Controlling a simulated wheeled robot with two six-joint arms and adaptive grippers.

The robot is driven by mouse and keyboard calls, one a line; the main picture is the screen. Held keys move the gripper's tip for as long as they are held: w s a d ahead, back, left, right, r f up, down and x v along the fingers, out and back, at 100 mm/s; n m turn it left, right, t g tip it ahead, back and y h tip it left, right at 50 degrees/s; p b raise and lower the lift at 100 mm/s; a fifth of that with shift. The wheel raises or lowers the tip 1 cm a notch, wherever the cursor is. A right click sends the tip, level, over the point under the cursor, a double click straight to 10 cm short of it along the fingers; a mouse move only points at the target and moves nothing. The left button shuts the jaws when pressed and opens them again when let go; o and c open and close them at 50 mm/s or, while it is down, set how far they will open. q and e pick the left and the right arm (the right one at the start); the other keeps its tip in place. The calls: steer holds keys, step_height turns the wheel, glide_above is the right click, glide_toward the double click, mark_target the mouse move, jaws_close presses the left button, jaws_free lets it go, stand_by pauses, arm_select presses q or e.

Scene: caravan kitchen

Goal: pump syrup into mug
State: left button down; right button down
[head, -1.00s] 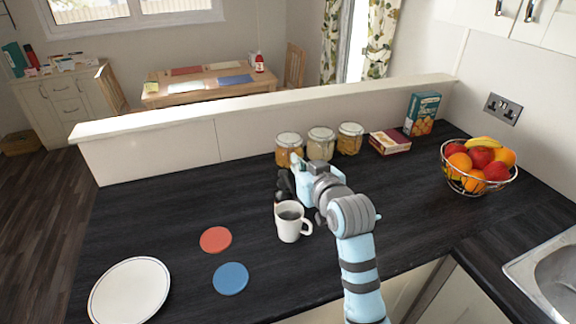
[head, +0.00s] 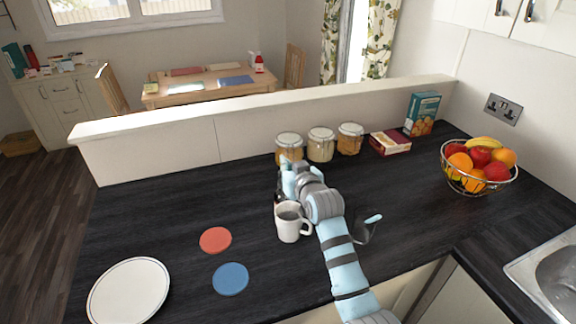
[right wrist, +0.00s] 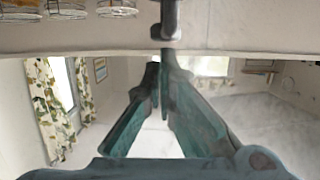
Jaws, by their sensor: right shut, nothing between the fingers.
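The white mug (head: 288,229) stands upright on the dark counter in the head view, its handle to the right. My right gripper (head: 287,180) is just behind and above the mug, empty, its fingers closed together. In the right wrist view the scene is upside down; the closed fingers (right wrist: 161,66) point at a grey pump head with its stem (right wrist: 168,22), apparently the syrup pump. I cannot tell whether they touch. In the head view the syrup bottle is mostly hidden by my gripper and the mug. My left gripper is out of view.
Jars (head: 320,146) stand behind the gripper, with boxes (head: 421,113) and a fruit basket (head: 478,168) to the right. A red coaster (head: 215,240), blue coaster (head: 231,279) and white plate (head: 128,292) lie left. A small unclear dark object (head: 364,232) is beside my forearm.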

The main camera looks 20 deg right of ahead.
steer(key=shift+f, duration=0.1)
steer(key=shift+s+f, duration=0.1)
steer(key=shift+f, duration=0.95)
stand_by(0.6)
steer(key=s+r+p, duration=0.4)
steer(key=s+r, duration=0.2)
steer(key=s, duration=0.3)
steer(key=shift+s+d+r+p, duration=0.3)
steer(key=shift+r+p, duration=0.1)
stand_by(0.5)
